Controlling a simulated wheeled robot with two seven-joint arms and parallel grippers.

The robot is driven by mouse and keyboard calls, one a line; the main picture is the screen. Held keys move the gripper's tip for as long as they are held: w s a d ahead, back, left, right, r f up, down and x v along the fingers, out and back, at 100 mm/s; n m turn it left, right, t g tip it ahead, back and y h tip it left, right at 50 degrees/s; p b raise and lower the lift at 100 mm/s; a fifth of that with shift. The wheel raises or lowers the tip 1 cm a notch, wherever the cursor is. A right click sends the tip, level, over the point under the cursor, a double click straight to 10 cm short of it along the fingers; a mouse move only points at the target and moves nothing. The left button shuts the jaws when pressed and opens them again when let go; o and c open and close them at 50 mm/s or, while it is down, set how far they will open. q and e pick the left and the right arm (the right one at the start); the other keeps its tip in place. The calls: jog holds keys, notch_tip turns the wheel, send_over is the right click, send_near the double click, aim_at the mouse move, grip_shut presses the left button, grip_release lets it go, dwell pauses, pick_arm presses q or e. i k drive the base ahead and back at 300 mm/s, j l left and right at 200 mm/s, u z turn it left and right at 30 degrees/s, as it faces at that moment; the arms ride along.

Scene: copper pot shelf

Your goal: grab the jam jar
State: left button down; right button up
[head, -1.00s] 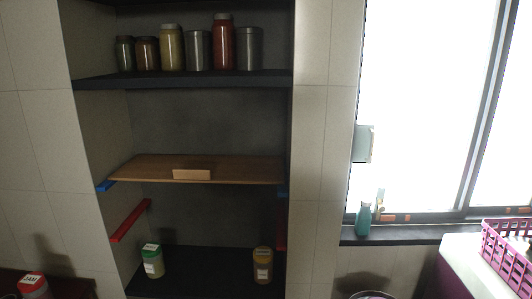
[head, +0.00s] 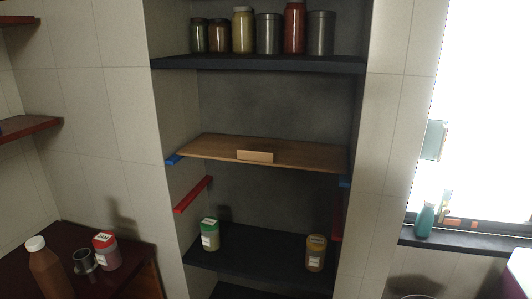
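The jam jar (head: 106,251) has a red lid marked JAM and a pale label. It stands upright on the dark red counter (head: 135,262) at the lower left of the head view. A small metal cup (head: 84,261) stands just left of it, and a brown bottle with a white cap (head: 48,268) stands farther left. Neither of my grippers shows in the head view.
A shelf niche holds a wooden board (head: 215,150) on blue supports, with red rails below. A green-lidded jar (head: 210,235) and an amber jar (head: 316,253) stand on the lower dark shelf (head: 262,255). Several jars line the top shelf (head: 260,65). Small shelves (head: 28,127) jut out at left.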

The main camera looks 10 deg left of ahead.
aim_at(108, 254)
jog(key=u, duration=1.55)
jog(key=i+l+z, duration=0.1)
jog(key=l, duration=0.35)
jog(key=i+l+z, duration=0.1)
jog(key=i+l, duration=0.45)
jog(key=l, duration=0.25)
jog(key=k+z, duration=0.05)
